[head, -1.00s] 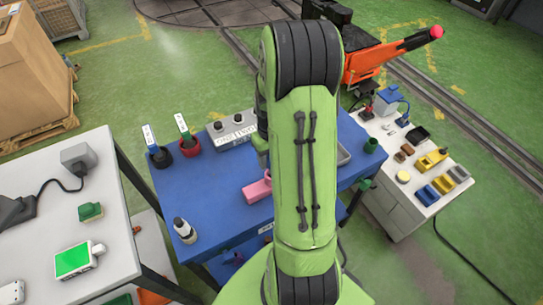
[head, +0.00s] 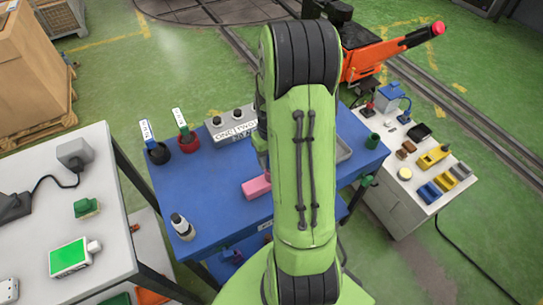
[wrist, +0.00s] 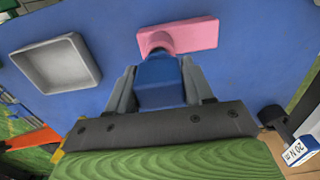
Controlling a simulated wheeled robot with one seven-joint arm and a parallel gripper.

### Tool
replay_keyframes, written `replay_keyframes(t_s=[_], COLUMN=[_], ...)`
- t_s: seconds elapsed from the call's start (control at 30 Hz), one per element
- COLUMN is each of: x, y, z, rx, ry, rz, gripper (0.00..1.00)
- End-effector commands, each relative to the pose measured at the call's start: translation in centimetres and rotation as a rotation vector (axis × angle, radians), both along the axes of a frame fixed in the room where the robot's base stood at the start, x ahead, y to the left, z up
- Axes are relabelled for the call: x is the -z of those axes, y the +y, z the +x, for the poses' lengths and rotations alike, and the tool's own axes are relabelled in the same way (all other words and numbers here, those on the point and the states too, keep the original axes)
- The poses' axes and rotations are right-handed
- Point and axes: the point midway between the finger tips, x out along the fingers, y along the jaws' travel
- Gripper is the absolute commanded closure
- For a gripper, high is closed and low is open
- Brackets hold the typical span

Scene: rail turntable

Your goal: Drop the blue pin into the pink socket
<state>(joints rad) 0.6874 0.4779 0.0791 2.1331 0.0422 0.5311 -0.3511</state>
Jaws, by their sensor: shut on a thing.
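The pink socket (head: 257,187) is a block lying on the blue table, partly hidden by my green arm in the head view. In the wrist view the pink socket (wrist: 196,36) lies just beyond my gripper. My gripper (wrist: 160,88) is shut on the blue pin (wrist: 160,80), which sits between its two grey fingers. The pin's far end overlaps the rounded left end of the socket in the wrist view. I cannot tell whether the pin's tip is inside the socket. The head view hides the pin and fingers behind my arm.
A grey tray (wrist: 58,64) is on the blue table (head: 215,195). Red (head: 187,142) and black (head: 158,154) tagged holders, a label box (head: 232,125) and a bottle (head: 182,227) also stand there. White benches stand left and right.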

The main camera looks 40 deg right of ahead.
Motion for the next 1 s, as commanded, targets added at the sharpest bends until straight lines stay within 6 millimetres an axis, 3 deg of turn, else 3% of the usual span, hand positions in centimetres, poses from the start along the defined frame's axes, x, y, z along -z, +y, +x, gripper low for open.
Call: replay_keyframes(t_s=[1.0], x=[2.7], y=[0.0], z=[0.0], rx=[0.0], ry=[0.0], rz=[0.0], gripper=[0.85])
